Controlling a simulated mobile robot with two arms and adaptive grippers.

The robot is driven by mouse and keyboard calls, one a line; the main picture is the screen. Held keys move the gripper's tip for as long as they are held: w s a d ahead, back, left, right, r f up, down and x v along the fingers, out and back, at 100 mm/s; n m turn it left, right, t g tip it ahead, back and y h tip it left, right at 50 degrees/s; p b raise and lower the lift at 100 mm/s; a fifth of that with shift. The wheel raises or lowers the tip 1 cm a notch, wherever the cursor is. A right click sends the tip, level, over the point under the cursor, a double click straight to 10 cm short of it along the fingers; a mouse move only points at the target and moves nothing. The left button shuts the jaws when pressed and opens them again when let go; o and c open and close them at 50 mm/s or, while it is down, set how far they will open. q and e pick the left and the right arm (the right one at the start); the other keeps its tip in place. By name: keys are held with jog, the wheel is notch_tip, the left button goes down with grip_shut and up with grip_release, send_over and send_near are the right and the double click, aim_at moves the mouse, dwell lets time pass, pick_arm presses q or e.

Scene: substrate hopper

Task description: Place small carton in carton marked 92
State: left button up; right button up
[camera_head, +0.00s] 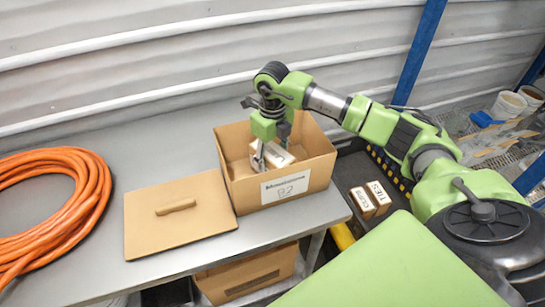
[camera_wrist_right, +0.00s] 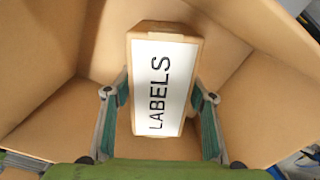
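In the right wrist view this small carton (camera_wrist_right: 165,85) reads LABELS and lies between my fingers. My right gripper (camera_head: 268,150) reaches down into the marked carton from above. In the wrist view its fingertips (camera_wrist_right: 160,88) sit against both sides of the small carton. Whether the small carton touches the floor of the marked carton is hidden. My left gripper is not in view.
A flat brown lid (camera_head: 165,225) with a handle lies left of the marked carton. An orange hose coil (camera_head: 85,215) lies at the far left. Two small cartons (camera_head: 378,198) stand in a dark tray at right. Another carton (camera_head: 245,275) is under the bench.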

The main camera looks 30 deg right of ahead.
jog(key=shift+o, duration=0.5)
jog(key=shift+r, duration=0.45)
notch_tip(320, 180, up, 10)
jog(key=b, duration=0.3)
jog(key=shift+r+b, duration=0.25)
jog(key=shift+b, duration=0.15)
jog(key=shift+r, duration=0.5)
